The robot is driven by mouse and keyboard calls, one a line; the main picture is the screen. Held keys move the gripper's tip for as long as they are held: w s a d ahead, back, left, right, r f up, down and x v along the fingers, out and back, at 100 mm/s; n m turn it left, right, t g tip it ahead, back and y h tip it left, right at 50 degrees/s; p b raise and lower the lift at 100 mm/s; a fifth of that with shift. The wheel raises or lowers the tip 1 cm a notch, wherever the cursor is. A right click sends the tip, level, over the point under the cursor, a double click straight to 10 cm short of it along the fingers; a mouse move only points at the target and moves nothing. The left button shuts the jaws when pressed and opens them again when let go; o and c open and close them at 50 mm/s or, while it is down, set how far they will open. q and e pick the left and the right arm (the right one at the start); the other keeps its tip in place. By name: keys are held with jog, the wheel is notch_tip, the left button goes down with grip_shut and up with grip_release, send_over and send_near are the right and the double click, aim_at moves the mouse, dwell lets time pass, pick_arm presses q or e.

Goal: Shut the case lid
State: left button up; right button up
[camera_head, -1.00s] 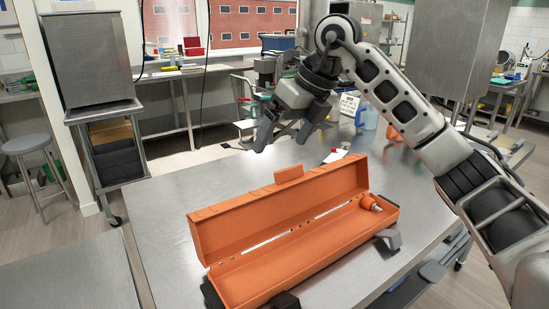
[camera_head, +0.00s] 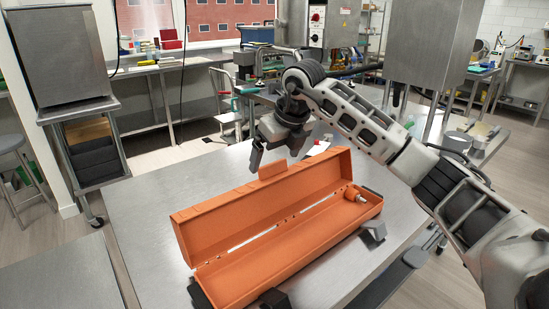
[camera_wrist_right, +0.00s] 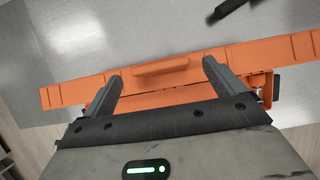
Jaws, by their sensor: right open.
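The long orange case (camera_head: 285,255) lies open on the metal table. Its lid (camera_head: 255,205) stands up along the far side, with a tab-like handle (camera_head: 273,170) on its upper edge. A small fitting (camera_head: 354,193) sits inside at the case's right end. My right gripper (camera_head: 272,160) is open and empty, behind the raised lid near the handle. In the right wrist view the two fingers (camera_wrist_right: 162,85) are spread above the lid's edge (camera_wrist_right: 75,93), with the handle (camera_wrist_right: 160,67) between and just beyond them. My left gripper is not in view.
The metal table (camera_head: 140,200) is clear left of the case. Dark and grey blocks (camera_head: 373,231) stand against the case's near side and right end. A dark tool (camera_wrist_right: 228,10) lies on the table behind the lid.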

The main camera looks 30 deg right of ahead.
jog(key=shift+x, duration=1)
